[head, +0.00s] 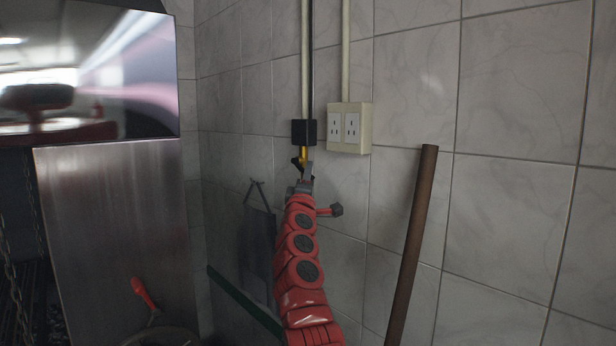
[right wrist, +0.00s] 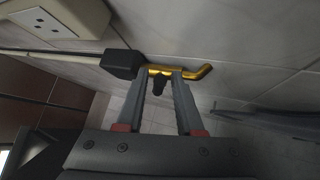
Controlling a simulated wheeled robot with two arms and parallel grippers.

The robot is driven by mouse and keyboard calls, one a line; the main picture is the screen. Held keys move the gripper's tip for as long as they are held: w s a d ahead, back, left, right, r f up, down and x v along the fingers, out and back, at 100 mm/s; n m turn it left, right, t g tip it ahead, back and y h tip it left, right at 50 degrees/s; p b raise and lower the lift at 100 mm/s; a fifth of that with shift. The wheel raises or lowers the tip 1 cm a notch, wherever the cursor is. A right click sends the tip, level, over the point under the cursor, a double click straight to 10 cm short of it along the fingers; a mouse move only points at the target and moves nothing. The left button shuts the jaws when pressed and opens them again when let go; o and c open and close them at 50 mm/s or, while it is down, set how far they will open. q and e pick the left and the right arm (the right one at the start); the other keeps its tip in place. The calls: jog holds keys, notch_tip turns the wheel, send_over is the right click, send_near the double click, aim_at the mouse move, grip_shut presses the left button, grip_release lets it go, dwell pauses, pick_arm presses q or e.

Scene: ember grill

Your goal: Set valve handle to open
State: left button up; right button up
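A brass valve pipe (head: 303,154) comes out below a black box on the tiled wall. It also shows in the right wrist view (right wrist: 196,75), where its end bends to the right. A small dark valve handle (right wrist: 159,87) sits on the brass pipe; in the head view, it is a dark bit beside the pipe. My right gripper (head: 303,172) is up at the valve. In the right wrist view, its two fingers (right wrist: 161,80) are apart, one on each side of the handle; whether either finger touches it is unclear. My left gripper is not in view.
The black box (head: 304,132) and a cream outlet (head: 349,129) are on the wall close to the valve. A dark cloth (head: 259,240) hangs at left of my right arm. A brown pole (head: 411,250) leans at right. A metal panel (head: 115,230) stands at left.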

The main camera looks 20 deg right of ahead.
jog(key=shift+o, duration=0.4)
jog(key=shift+s+f, duration=0.1)
jog(key=shift+s, duration=0.05)
jog(key=shift+s+a+f, duration=0.1)
jog(key=shift+s, duration=0.1)
jog(key=b+v, duration=0.3)
jog(key=v, duration=1.3)
jog(key=shift+s+a+b, duration=0.2)
jog(key=shift+s+b, duration=0.1)
jog(key=shift+b, duration=0.05)
